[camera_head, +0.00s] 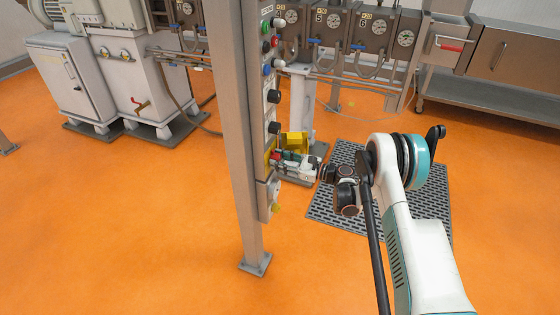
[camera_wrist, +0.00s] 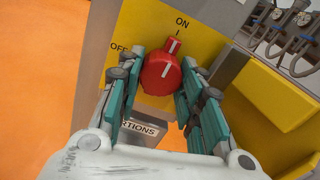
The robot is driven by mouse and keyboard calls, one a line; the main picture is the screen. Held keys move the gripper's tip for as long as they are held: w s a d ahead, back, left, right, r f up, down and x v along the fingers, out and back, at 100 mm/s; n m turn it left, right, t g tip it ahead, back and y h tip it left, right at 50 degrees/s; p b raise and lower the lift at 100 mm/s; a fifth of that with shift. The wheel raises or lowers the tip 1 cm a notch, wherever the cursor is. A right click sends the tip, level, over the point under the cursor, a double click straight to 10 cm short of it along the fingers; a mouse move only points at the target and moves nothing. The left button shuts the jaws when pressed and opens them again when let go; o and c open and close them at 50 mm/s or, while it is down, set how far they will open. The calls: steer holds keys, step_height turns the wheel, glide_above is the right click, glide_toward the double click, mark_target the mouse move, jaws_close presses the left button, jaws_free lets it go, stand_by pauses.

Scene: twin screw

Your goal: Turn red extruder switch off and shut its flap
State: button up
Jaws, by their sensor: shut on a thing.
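The red switch (camera_wrist: 160,74) is on a yellow plate (camera_wrist: 200,25) marked ON at the top and OFF at the left. A white mark on its top points up, close to ON. My gripper (camera_wrist: 162,80) has its teal fingers on both sides of the switch and is shut on it. The yellow flap (camera_wrist: 265,95) stands open, out to the right of the plate. In the head view the flap (camera_head: 294,138) sticks out from the post just above my gripper (camera_head: 283,158). A bit of the red switch (camera_head: 275,155) shows there.
The grey post (camera_head: 240,130) carries a column of buttons and dark knobs (camera_head: 274,97) above the switch. A dark floor grate (camera_head: 335,210) lies under my arm. Gauged machine blocks (camera_head: 365,30) stand behind.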

steer(key=shift+n, duration=0.4)
steer(key=n, duration=1.2)
steer(key=shift+w+d+r+n, duration=0.1)
steer(key=shift+n, duration=2.5)
steer(key=o, duration=1.1)
steer(key=shift+r, duration=0.1)
steer(key=shift+c, duration=0.2)
